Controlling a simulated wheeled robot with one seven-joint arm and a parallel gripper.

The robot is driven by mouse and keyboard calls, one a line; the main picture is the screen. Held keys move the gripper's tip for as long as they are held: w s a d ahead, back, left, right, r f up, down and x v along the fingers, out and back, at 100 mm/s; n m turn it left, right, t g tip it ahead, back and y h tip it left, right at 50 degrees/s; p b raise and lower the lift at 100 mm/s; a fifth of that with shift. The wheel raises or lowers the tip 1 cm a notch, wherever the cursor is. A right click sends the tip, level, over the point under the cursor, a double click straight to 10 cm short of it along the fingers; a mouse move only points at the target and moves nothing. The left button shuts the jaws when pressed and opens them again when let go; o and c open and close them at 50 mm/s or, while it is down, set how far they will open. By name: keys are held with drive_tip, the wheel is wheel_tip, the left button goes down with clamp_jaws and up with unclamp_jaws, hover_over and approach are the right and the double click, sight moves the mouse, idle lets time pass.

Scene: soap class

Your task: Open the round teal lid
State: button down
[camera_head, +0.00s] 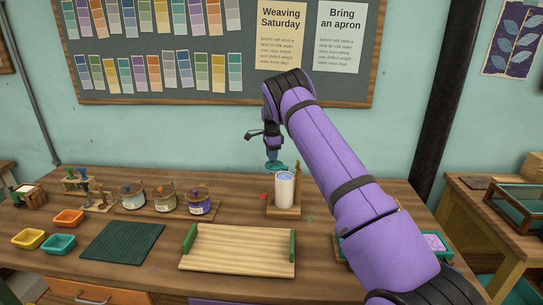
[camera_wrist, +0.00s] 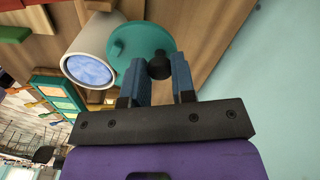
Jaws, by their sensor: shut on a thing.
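The round teal lid (camera_wrist: 138,50) has a dark knob (camera_wrist: 159,67), and my gripper (camera_wrist: 162,75) is shut on that knob with its blue fingers. In the head view the lid (camera_head: 275,166) is above and slightly left of the white canister (camera_head: 284,192), under my gripper (camera_head: 272,154). The canister stands upright on a small wooden stand (camera_head: 283,212). Its mouth is uncovered and pale blue contents (camera_wrist: 90,71) show inside. The lid is beside the mouth in the wrist view; whether it still touches the canister I cannot tell.
A wooden tray with green ends (camera_head: 237,251) lies in front of the canister. Three jars (camera_head: 165,198) stand to the left, with a dark green mat (camera_head: 122,242) and small coloured trays (camera_head: 59,244) nearer the front. A pinboard (camera_head: 220,50) hangs on the wall behind.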

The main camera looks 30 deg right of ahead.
drive_tip(key=c, duration=0.9)
unclamp_jaws()
drive_tip(key=shift+c, duration=0.2)
drive_tip(key=shift+r, duration=0.15)
wheel_tip(320, 180, up, 11)
drive_tip(key=shift+f, duration=0.2)
